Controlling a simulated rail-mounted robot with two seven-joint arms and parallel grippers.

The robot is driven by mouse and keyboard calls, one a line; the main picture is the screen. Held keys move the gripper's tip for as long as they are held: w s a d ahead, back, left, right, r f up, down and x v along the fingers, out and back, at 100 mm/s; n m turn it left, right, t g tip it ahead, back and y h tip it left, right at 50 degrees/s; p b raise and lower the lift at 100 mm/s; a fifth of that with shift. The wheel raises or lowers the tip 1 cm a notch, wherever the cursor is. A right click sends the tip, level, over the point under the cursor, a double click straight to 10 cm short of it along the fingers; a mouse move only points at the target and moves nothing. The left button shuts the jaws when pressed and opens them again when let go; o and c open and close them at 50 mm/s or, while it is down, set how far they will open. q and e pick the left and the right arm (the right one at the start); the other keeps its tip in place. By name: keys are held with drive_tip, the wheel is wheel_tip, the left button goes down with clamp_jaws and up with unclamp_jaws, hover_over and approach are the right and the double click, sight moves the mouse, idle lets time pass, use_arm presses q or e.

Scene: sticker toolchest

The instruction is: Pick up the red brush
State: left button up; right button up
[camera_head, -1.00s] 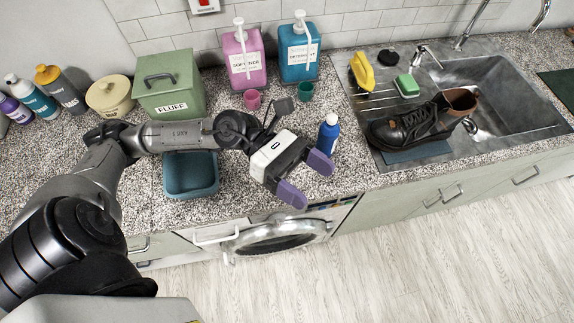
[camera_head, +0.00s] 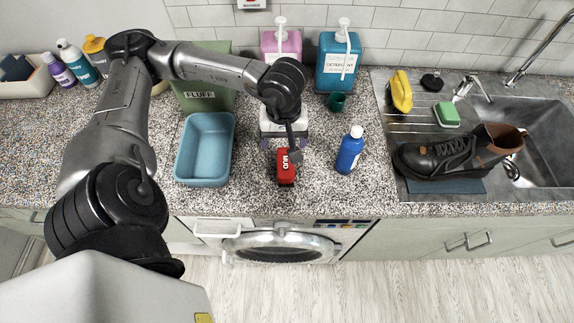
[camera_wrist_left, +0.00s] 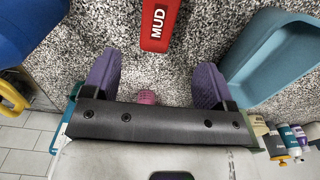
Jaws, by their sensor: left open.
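The red brush (camera_head: 286,172), its top marked "MUD", lies on the speckled counter near the front edge. In the left wrist view its red block (camera_wrist_left: 160,27) is just beyond the gap between my fingers, apart from both. My left gripper (camera_head: 284,137) is over the counter, just behind the brush in the head view and partly covered by my arm. In the left wrist view its purple fingers (camera_wrist_left: 155,77) are spread wide with nothing between them. My right gripper is not in view.
A blue tray (camera_head: 205,180) stands left of the brush. A blue bottle (camera_head: 349,150) stands to its right. Pink (camera_head: 281,45) and teal (camera_head: 339,62) pump dispensers stand behind. A boot (camera_head: 450,155) is by the sink. The counter's front edge is close.

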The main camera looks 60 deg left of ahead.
use_arm(q)
hover_over(286, 162)
wheel_tip(286, 162, down, 5)
drive_tip(key=shift+s+a+r, duration=0.15)
drive_tip(key=shift+f+p, duration=0.45)
drive_tip(key=shift+p, duration=0.15)
drive_tip(key=f+p, duration=0.1)
drive_tip(key=f, duration=0.2)
drive_tip(key=shift+d+f, duration=0.15)
drive_tip(key=shift+d, duration=0.05)
drive_tip(key=shift+f, duration=0.6)
drive_tip(key=c, duration=1)
drive_tip(key=shift+r, duration=0.2)
